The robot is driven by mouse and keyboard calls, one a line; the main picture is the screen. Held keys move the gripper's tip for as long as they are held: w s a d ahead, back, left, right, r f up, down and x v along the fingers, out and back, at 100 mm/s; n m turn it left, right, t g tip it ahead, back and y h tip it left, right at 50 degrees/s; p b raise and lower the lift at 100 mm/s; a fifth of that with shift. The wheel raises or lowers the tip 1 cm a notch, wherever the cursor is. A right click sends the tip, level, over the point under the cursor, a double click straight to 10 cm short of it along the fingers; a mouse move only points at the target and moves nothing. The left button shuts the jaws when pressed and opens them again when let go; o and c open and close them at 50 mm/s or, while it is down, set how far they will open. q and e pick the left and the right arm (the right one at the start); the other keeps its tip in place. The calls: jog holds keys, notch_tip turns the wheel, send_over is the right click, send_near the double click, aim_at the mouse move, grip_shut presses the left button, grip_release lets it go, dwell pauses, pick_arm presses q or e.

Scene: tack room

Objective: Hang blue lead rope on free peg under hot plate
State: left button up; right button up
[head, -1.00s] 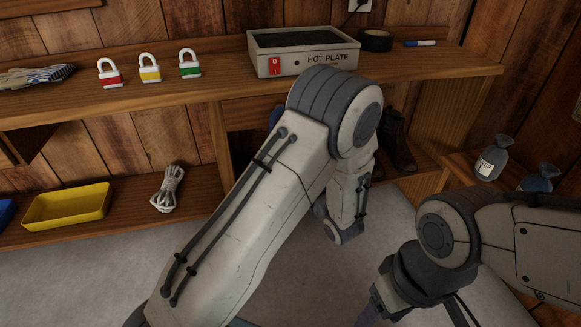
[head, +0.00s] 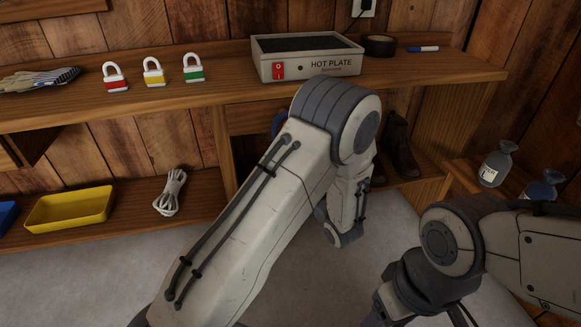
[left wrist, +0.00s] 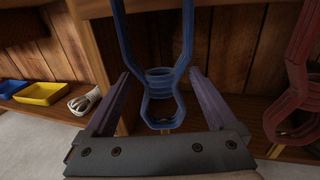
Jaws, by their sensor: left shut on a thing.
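In the left wrist view the blue lead rope (left wrist: 160,82) hangs in long loops, with a coiled wrap at its middle. In the head view only a small blue piece (head: 279,124) shows beside my left arm, below the hot plate (head: 310,66); my arm hides the rest and the gripper. I cannot make out the free peg. Of my right gripper only a purple bit (head: 374,319) shows at the bottom edge.
A red rope (left wrist: 291,95) hangs at the right in the left wrist view. Three padlocks (head: 153,72) stand on the upper shelf. A yellow tray (head: 68,210) and a pale rope bundle (head: 170,192) lie on the lower shelf. Dark boots (head: 401,150) stand under the hot plate's right side.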

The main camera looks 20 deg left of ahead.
pick_arm(q)
jog(key=o, duration=1.4)
jog(key=p+v, duration=0.3)
jog(key=v, duration=0.7)
jog(key=s+a+r+n+g+h+p, duration=0.1)
jog(key=s+r+n+g+h, duration=0.15)
jog(key=s+n+g, duration=0.45)
jog(key=s+a+r+n+g+h+p, duration=0.1)
jog(key=s+r+n+g, duration=0.3)
jog(key=s, duration=0.5)
jog(key=s+d+r+n+g+h+p, duration=0.1)
jog(key=s+d+r+n+h+p, duration=0.15)
jog(key=s+d+n+h, duration=0.65)
jog(key=r+p, duration=1.2)
jog(key=r, duration=0.1)
jog(key=d+r+h+p, duration=0.1)
jog(key=r+p, duration=1.1)
jog(key=s+d+r+m+h+p, duration=0.1)
jog(key=r+p, duration=1.2)
jog(key=shift+d+r, duration=0.25)
jog(key=shift+r, duration=0.1)
